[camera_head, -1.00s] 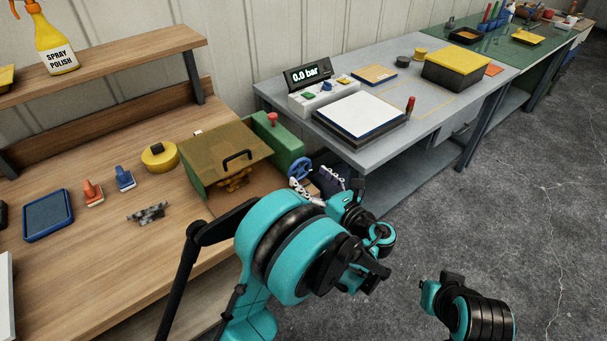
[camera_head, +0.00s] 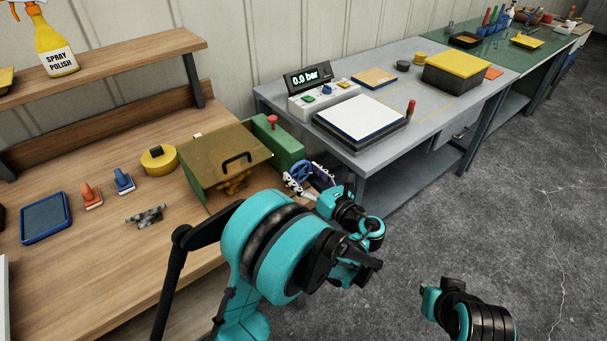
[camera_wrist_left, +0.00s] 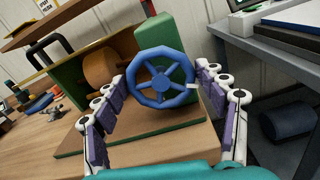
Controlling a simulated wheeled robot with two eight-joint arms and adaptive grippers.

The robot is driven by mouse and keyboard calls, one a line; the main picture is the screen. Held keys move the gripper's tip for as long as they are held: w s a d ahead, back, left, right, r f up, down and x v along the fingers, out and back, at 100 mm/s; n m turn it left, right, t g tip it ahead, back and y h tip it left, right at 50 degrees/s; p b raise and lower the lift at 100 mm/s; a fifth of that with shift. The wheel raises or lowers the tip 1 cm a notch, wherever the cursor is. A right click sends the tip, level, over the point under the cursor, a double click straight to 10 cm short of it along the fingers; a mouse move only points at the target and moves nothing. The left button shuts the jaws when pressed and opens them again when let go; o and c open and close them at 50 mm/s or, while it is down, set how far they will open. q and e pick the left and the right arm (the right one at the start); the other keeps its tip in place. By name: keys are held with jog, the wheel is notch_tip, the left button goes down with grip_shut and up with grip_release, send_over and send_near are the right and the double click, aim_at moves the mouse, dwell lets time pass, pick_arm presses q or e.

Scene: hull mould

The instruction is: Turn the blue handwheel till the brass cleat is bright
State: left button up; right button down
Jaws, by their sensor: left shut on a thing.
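The blue handwheel (camera_head: 300,170) is on the side of a green machine (camera_head: 286,148) at the bench's right end. In the left wrist view the handwheel (camera_wrist_left: 160,81) faces me, with its rim and spokes clear. My left gripper (camera_head: 306,177) is at the wheel. In the left wrist view its two purple-and-white fingers (camera_wrist_left: 161,85) are shut on the wheel, one on each side of the rim. A dull brown, brass-like piece (camera_head: 234,184), probably the cleat, sits under the machine's brownish hood. My right gripper is not seen.
The hood (camera_head: 215,158) has a black handle. A grey table (camera_head: 390,165) with a 0.0 bar display (camera_head: 306,76) stands close right of the wheel. Stamps and a blue-rimmed pad (camera_head: 47,217) lie on the wooden bench. The floor to the right is open.

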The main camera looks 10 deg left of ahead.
pick_arm(q)
jog(key=shift+n, duration=0.4)
jog(key=n, duration=0.7)
jog(key=shift+s+a, duration=0.1)
jog(key=n, duration=0.5)
jog(key=shift+f, duration=0.1)
jog(key=shift+s+n, duration=0.1)
jog(key=shift+n, duration=1.8)
jog(key=o, duration=0.9)
